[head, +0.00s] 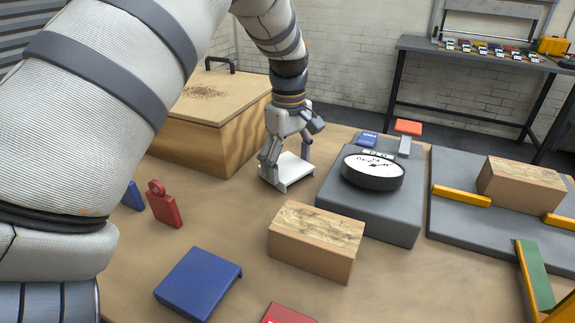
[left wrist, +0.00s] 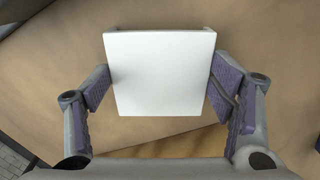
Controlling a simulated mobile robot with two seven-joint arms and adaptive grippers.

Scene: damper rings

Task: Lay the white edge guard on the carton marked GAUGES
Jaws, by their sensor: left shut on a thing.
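The white edge guard (head: 288,171) is a short plate with turned-down edges. It is gripped between the two fingers of my left gripper (head: 286,156), low over the tabletop; I cannot tell whether it touches the table. In the left wrist view the guard (left wrist: 160,72) sits between the purple finger pads (left wrist: 161,90). One brown carton (head: 312,248) with a worn, patterned top stands to the right and nearer. Another brown carton (head: 520,187) lies at the right between yellow bars. I can read no GAUGES marking on either. My right gripper is not in view.
A wooden box (head: 185,140) with a handle stands behind left. A grey block (head: 375,218) carries a round dial. Bare table surrounds the nearer carton.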

